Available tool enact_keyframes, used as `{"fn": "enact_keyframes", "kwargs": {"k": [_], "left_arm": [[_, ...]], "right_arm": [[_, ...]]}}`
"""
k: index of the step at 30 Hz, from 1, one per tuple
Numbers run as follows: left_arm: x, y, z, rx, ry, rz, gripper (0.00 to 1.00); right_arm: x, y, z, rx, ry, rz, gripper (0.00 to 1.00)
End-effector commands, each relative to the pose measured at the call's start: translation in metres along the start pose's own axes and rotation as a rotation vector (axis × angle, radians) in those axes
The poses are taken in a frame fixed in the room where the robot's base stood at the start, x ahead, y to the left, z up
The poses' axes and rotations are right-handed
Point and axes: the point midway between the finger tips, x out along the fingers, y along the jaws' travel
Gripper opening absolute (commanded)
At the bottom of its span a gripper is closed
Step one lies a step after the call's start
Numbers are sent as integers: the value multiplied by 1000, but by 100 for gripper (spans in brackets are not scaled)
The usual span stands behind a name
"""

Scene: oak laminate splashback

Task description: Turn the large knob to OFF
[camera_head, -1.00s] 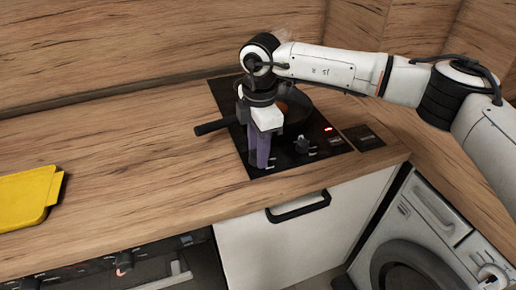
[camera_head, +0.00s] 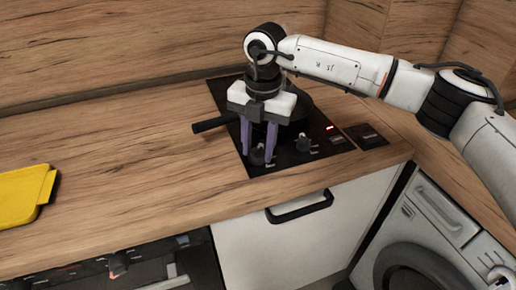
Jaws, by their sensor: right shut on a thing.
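A black hob (camera_head: 290,160) is set into the wooden worktop, with two dark knobs along its front edge. My right gripper (camera_head: 258,154) points down over the hob, its purple fingers on either side of the left knob (camera_head: 257,158). It is shut on that knob, which the fingers partly hide. The other knob (camera_head: 303,144) stands free to the right. I cannot read the knob markings or the pointer angle. A red light (camera_head: 330,128) glows on the hob. My left gripper is not in view.
A dark pan stands behind my right gripper, its handle (camera_head: 212,124) sticking out left. A black switch panel (camera_head: 366,136) is right of the hob. A yellow board (camera_head: 22,195) lies far left. The worktop between is clear.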

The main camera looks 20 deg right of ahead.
Motion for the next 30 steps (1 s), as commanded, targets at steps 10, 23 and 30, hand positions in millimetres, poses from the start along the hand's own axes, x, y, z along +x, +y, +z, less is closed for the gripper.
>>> {"fn": "enact_keyframes", "kwargs": {"k": [10,23,30], "left_arm": [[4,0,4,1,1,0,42],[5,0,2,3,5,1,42],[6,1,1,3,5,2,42]], "right_arm": [[0,1,0,-329,20,3,11],[-1,1,1,-709,42,3,11],[-1,1,1,-852,49,3,11]]}}
